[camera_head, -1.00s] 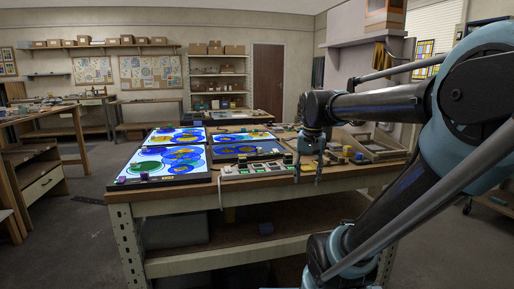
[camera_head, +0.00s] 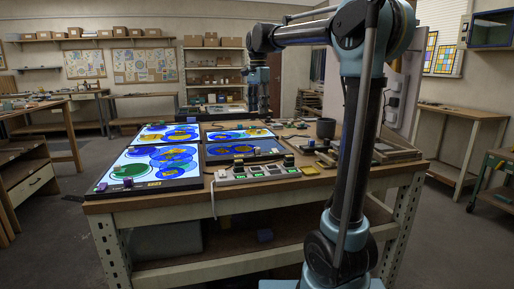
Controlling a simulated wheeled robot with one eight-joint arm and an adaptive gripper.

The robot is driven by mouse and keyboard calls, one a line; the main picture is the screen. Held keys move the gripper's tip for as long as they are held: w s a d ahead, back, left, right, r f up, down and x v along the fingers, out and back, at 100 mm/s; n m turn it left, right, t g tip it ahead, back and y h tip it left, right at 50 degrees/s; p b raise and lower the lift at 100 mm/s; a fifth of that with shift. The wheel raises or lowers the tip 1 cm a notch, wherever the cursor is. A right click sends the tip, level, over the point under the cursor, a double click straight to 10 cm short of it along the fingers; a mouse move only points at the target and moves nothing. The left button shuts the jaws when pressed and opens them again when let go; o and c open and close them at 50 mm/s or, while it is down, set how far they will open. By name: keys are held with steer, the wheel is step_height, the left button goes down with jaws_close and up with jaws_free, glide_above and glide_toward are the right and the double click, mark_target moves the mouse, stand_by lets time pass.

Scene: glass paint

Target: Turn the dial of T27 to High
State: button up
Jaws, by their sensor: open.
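Several lit glass panels with blue circles and yellow labels lie on the workbench (camera_head: 270,193). One is the front left panel (camera_head: 150,170); a darker panel (camera_head: 240,149) lies to its right. A pale control strip (camera_head: 255,173) with green-lit displays and small dark blocks sits at the bench's front edge. The labels are too small to read, so I cannot tell which thing is T27 or how its dial is set. My gripper (camera_head: 258,106) points down, open and empty, above the far side of the bench and apart from the panels and strip.
A dark cup (camera_head: 326,128) and a wooden tray (camera_head: 395,152) are on the bench's right side. A cord hangs from the front edge. A side table (camera_head: 460,115) and a green cart (camera_head: 497,185) stand at right.

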mark_target(257, 148)
steer(key=f, duration=1.7)
steer(key=shift+w+a+f, duration=0.1)
steer(key=shift+a+f, duration=0.05)
steer(key=shift+a, duration=0.05)
jaws_close()
